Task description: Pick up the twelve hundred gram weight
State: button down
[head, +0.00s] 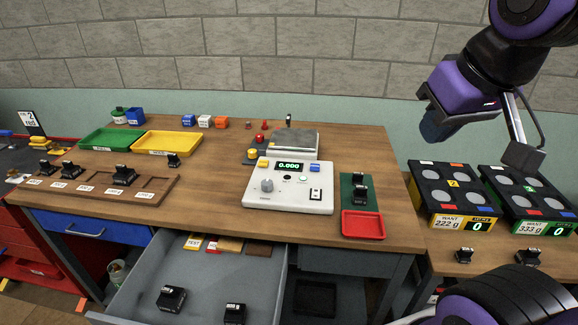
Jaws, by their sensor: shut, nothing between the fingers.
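Several black weights with small white labels are in the head view, and their marks are too small to read, so I cannot tell which is the twelve hundred gram one. A black weight (171,298) and a smaller one (235,313) stand in the open drawer (205,270). Black weights (359,188) stand on the green mat right of the scale. My gripper (522,156) is shut and empty, raised at upper right, apart from every weight.
The white scale (290,188) reads 0.000. A red tray (363,224) lies at the table's front right. Green (112,139) and yellow (174,143) trays lie behind the wooden tray. Black panels (452,187) stand on the right table, below my gripper. The open drawer juts forward.

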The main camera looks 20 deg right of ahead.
aim_at(172, 299)
jog(key=j+u, duration=0.15)
jog(key=u, duration=1.05)
jog(key=k+j, duration=0.05)
jog(key=j, duration=0.05)
